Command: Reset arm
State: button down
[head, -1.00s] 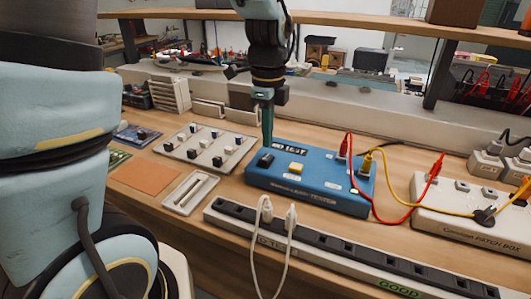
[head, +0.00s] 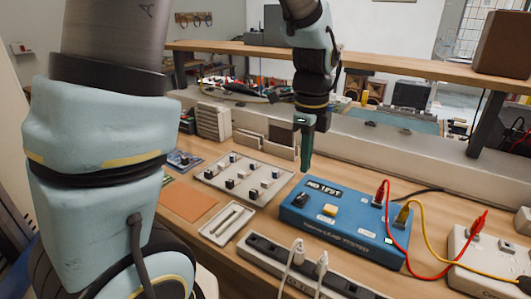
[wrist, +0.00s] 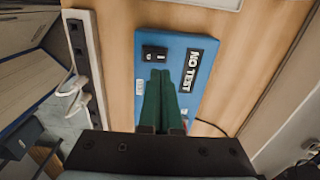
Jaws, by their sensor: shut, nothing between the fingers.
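My gripper (head: 305,166) is shut and empty, pointing down just above the back left corner of the blue lead tester box (head: 340,233) in the head view. In the wrist view its green fingers (wrist: 160,78) lie together in front of the blue box (wrist: 205,45), hiding part of it. The box has a black rocker switch (head: 302,199), a yellow button (head: 329,210) and a "NO TEST" label (head: 324,187). My arm reaches down from the top of the head view. I cannot tell whether the fingertips touch the box.
A power strip (head: 265,249) with white plugs (head: 298,250) lies in front. Red and yellow leads (head: 405,215) run from the box to a white patch box (head: 475,250). A panel with several switches (head: 240,178) and a small tray (head: 227,222) lie left. A shelf (head: 400,66) crosses behind.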

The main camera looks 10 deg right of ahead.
jog(key=w+a+f+n+t, duration=0.1)
jog(key=a+f+n, duration=0.1)
jog(key=a+n, duration=2.3)
jog(key=shift+t, duration=0.3)
jog(key=shift+w+a, duration=0.1)
